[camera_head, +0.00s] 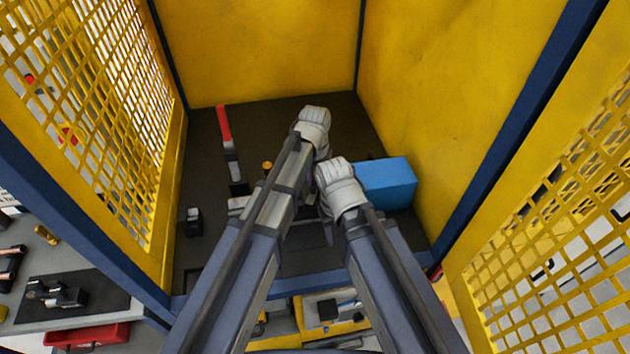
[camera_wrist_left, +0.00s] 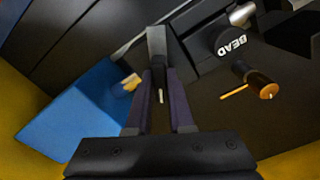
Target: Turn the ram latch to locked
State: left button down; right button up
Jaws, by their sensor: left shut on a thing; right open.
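My left gripper (camera_wrist_left: 157,72) is shut on a narrow grey bar (camera_wrist_left: 157,42) that stands up between its fingertips; I take it for the ram latch lever. Which way the latch is turned cannot be read. In the head view the left wrist (camera_head: 313,125) hides its fingers and the latch.
A blue box (camera_head: 388,183) stands right of my wrists. A red handle (camera_head: 224,122) stands at the left. Yellow walls enclose the dark bench.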

aim_at(315, 181)
pick_arm(q)
jog(key=m, duration=1.2)
jog(key=shift+m, duration=0.3)
dwell(0.4)
jog(key=c, duration=0.8)
grip_release()
jog(key=shift+r, duration=0.15)
notch_tip(315, 181, up, 8)
jog(key=p, duration=0.8)
jog(key=shift+f, duration=0.2)
